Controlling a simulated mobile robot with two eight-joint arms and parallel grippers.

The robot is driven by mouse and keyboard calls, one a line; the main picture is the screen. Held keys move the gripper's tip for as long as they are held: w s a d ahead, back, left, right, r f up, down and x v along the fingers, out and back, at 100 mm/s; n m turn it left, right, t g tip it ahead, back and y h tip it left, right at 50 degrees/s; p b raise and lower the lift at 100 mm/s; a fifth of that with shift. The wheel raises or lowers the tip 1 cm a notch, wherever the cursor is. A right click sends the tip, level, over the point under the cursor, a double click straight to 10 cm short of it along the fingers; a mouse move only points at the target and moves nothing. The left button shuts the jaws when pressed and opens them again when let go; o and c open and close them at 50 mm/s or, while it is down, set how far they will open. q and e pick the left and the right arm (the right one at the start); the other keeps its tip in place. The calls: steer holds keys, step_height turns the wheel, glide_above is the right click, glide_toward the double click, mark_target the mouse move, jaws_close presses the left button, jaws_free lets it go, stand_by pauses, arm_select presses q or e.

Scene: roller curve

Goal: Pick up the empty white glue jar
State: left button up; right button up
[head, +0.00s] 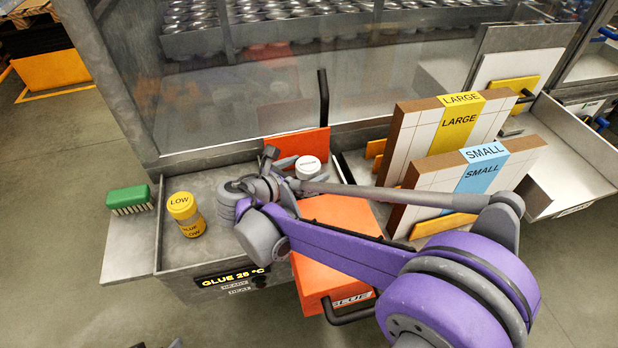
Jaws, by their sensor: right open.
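The white glue jar (308,166) shows its round white lid at the back of the grey metal tray, near an orange upright panel; its lower part is partly hidden by my right arm. Whether it is empty cannot be seen. My right gripper (279,161) is open just left of the jar, with its fingers close to the jar's side. I cannot tell whether they touch it. My left gripper is not clearly in view.
A yellow jar marked LOW (183,213) and a green brush (130,200) stand at the left. An orange box (325,268) with a black handle is under my right arm. LARGE (460,122) and SMALL (484,170) boxes stand at the right. A clear panel (240,95) rises behind.

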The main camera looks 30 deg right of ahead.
steer(key=x, duration=0.4)
steer(key=shift+w+a+r, duration=0.1)
steer(key=shift+w, duration=0.15)
arm_select(q)
steer(key=shift+w+r, duration=0.2)
steer(key=shift+r, duration=0.05)
arm_select(e)
steer(key=shift+s, duration=0.1)
steer(key=c, duration=1.4)
steer(key=shift+o, duration=0.2)
steer(key=shift+r, duration=0.1)
arm_select(q)
steer(key=shift+w+r+p, duration=0.15)
steer(key=shift+r+p, duration=0.3)
steer(key=shift+r, duration=0.05)
steer(key=shift+w+r+p, duration=0.15)
steer(key=shift+r+p, duration=0.25)
steer(key=shift+r, duration=0.1)
arm_select(e)
step_height(320, 180, up, 18)
